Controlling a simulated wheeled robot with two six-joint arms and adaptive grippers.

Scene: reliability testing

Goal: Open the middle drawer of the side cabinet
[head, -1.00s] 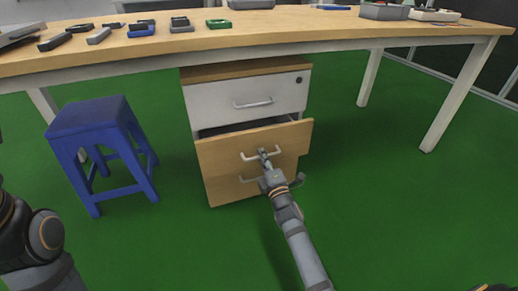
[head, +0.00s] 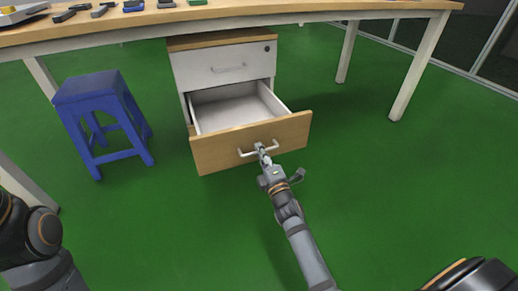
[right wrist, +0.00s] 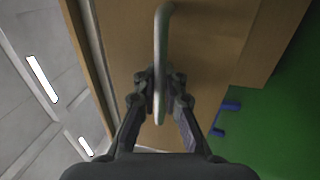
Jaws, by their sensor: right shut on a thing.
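The side cabinet (head: 190,74) stands under the table, with a white top drawer (head: 222,62) that is shut. The middle drawer (head: 212,152) has a wooden front and is pulled well out; its pale inside is empty. My right gripper (head: 262,150) is at the front of this drawer, shut on its bar handle (head: 247,153). In the right wrist view the fingers (right wrist: 160,92) close around the handle (right wrist: 162,50) from both sides. The lower drawer is hidden behind the pulled-out front. My left gripper is out of view; only part of my left arm shows.
A blue stool (head: 98,100) stands left of the cabinet, apart from the drawer. The wooden table (head: 300,12) above carries several small parts at its left end. The green floor in front and to the right is clear.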

